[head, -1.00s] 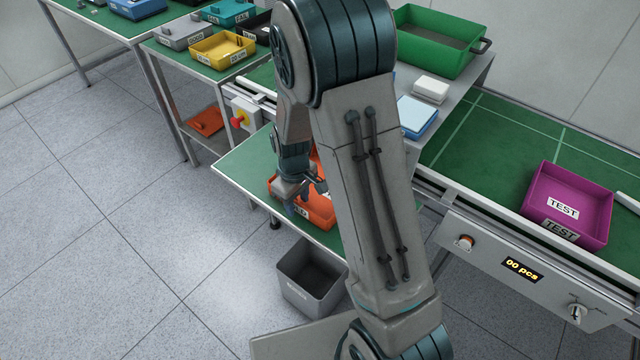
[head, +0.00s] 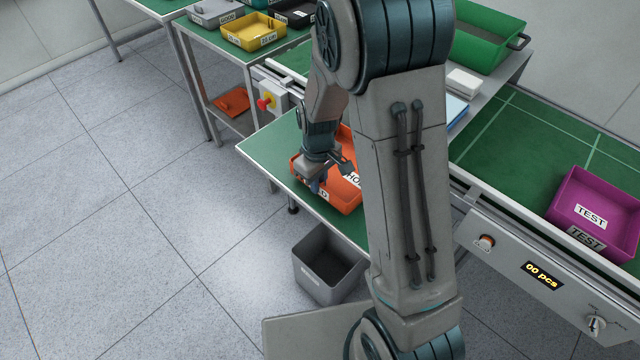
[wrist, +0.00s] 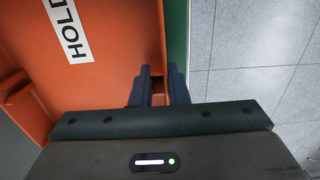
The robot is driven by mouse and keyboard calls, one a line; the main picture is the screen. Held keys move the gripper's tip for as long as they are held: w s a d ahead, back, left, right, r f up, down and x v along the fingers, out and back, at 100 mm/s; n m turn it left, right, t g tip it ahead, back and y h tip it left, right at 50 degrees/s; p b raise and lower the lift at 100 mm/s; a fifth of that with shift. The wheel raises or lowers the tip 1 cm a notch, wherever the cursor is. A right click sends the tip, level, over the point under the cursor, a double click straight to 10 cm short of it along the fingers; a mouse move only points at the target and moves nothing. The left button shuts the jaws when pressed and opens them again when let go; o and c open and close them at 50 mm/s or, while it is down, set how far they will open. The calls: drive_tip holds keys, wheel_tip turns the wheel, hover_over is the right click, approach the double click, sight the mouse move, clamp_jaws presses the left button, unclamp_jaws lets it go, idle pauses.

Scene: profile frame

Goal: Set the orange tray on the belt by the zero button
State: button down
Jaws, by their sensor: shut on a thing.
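The orange tray (head: 342,198), with HOLD labels, is at the green side bench, partly hidden by my arm. It fills the left of the wrist view (wrist: 120,45). My gripper (head: 323,186) is shut on the tray's side wall, its dark fingers (wrist: 158,75) on both sides of the rim. I cannot tell whether the tray touches the bench. The green belt (head: 520,145) runs on the right. Its front panel has an orange-red button (head: 486,242), left of the "00 pcs" display (head: 542,275); its label is unreadable.
A magenta TEST tray (head: 600,205) is on the belt at the right. A green crate (head: 480,42), white box (head: 464,80) and blue box (head: 456,108) stand behind my arm. A grey bin (head: 325,268) stands on the floor. The belt left of the magenta tray looks clear.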

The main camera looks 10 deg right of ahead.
drive_tip(key=r, duration=0.2)
drive_tip(key=shift+s+d+r+b, duration=0.3)
drive_tip(key=shift+s+d+r, duration=0.1)
drive_tip(key=s+d+r+b, duration=0.1)
drive_tip(key=s+d+r, duration=0.5)
drive_tip(key=s+d, duration=0.1)
drive_tip(key=shift+s+r, duration=0.15)
drive_tip(key=shift+s, duration=0.3)
